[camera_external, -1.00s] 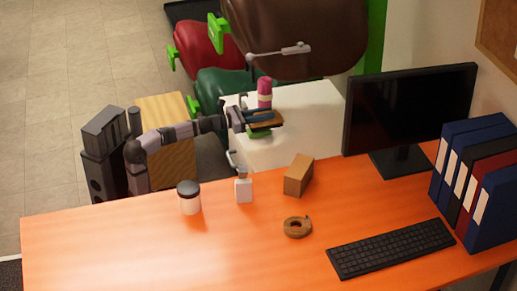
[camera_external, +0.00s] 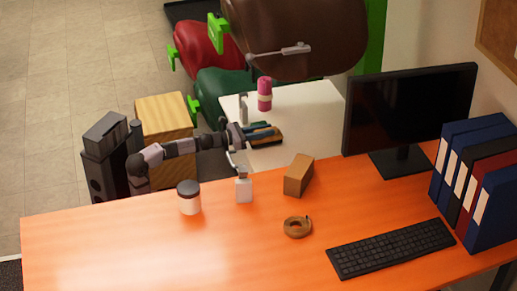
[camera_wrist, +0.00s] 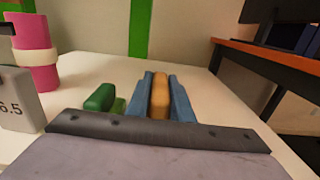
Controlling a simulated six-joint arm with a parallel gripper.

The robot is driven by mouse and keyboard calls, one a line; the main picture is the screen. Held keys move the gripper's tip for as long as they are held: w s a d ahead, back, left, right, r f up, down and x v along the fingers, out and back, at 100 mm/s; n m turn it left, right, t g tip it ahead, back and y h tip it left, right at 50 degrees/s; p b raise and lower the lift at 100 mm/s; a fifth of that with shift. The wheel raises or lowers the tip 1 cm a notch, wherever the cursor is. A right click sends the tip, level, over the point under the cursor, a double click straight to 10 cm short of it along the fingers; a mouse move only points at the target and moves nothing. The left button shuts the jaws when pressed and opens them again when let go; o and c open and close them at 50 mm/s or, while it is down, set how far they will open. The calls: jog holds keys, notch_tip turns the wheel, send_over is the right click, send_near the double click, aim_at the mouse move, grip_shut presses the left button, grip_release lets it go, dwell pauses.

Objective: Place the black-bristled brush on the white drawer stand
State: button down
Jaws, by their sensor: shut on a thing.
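My gripper (camera_external: 262,132) is over the near part of the white drawer stand (camera_external: 312,108). Its blue fingers are shut on the brush (camera_external: 268,139), whose brown body shows at the fingers. In the wrist view, the brush's tan body (camera_wrist: 160,97) lies between the two blue fingers, and the white stand top (camera_wrist: 205,98) spreads around them. The black bristles are hidden. I cannot tell whether the brush touches the stand top.
A pink bottle with a pale band (camera_external: 264,94) and a small grey item (camera_external: 243,108) stand on the white stand. A green thing (camera_wrist: 100,98) is left of the fingers in the wrist view. The orange desk (camera_external: 120,245) holds a wooden block (camera_external: 298,175), dispenser (camera_external: 243,188) and jar (camera_external: 189,198).

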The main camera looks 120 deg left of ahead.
jog(key=shift+f, duration=0.8)
jog(key=shift+b, duration=0.35)
jog(key=c, duration=1.6)
grip_release()
jog(key=shift+f, duration=0.1)
jog(key=shift+o, duration=0.2)
jog(key=p+v, duration=0.1)
jog(key=v, duration=0.1)
jog(key=r+p+v, duration=0.1)
jog(key=v, duration=0.2)
jog(key=shift+s+d, duration=0.15)
notch_tip(320, 180, up, 4)
jog(key=p, duration=0.3)
jog(key=shift+r+p, duration=0.1)
jog(key=shift+p, duration=0.2)
jog(key=shift+r+p, duration=0.8)
jog(key=shift+r, duration=0.2)
